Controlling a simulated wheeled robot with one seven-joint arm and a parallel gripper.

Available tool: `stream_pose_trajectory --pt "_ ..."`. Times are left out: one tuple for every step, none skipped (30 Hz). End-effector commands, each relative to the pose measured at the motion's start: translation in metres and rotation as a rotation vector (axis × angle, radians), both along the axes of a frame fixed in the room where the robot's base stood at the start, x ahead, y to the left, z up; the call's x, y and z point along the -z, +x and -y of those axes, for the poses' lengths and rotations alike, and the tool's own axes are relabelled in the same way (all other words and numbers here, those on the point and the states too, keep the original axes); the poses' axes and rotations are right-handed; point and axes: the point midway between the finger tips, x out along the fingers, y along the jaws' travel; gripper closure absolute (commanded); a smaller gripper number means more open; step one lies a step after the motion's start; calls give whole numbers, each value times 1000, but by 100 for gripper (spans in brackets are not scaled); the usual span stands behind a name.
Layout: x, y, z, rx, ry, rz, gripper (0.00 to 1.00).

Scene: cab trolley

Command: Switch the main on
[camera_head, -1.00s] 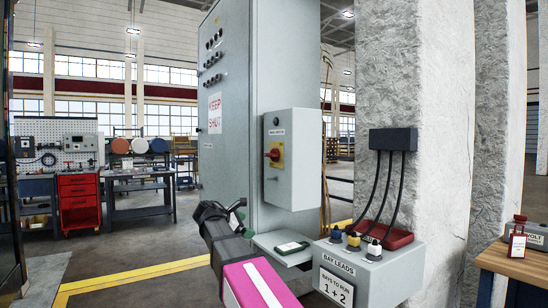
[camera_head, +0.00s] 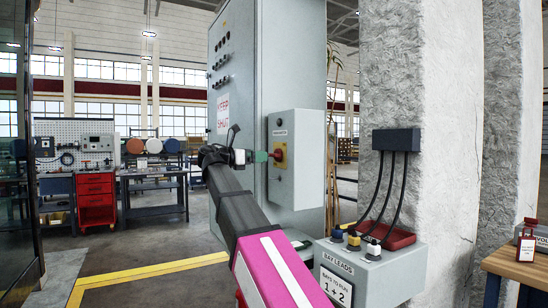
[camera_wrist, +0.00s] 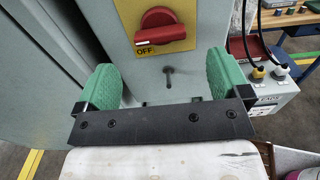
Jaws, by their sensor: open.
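The main switch is a red rotary handle (camera_wrist: 160,28) on a yellow plate (camera_wrist: 181,12) on the front of a grey box. In the wrist view the handle lies crosswise, with its white mark at the left by the word OFF. The switch box (camera_head: 297,190) hangs on the side of the tall grey cabinet; part of the red handle (camera_head: 281,153) shows in the head view. My gripper (camera_wrist: 164,84) has two green pads spread apart with nothing between them. It faces the box front, with the handle just beyond the pads. A small keyhole-like slot (camera_wrist: 168,75) shows below the plate.
A grey BAY LEADS box (camera_head: 368,266) with coloured plugs and a red tray (camera_head: 388,235) stands at the lower right. Black cables run up the concrete pillar (camera_head: 440,120). A wooden bench (camera_head: 515,262) is at far right. Open floor lies left.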

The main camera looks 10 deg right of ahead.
Motion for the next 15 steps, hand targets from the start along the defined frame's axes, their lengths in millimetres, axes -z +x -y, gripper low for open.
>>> stream_pose_trajectory --pt "0 3 11 3 0 0 5" --pt "0 5 16 2 0 0 5" --pt "0 7 22 2 1 1 5" --pt "0 9 27 2 1 1 5" --pt "0 10 32 2 1 1 5" --pt "0 12 38 1 1 1 5" --pt "0 14 42 1 1 1 5" --pt "0 15 47 1 1 1 5" --pt "0 17 52 2 1 1 5" --pt "0 18 55 1 1 1 5" --pt "0 19 58 0 1 1 5" --pt "0 20 61 0 1 1 5" --pt "0 21 63 -1 1 1 5" --pt "0 22 65 0 1 1 5" --pt "0 22 67 0 1 1 5"
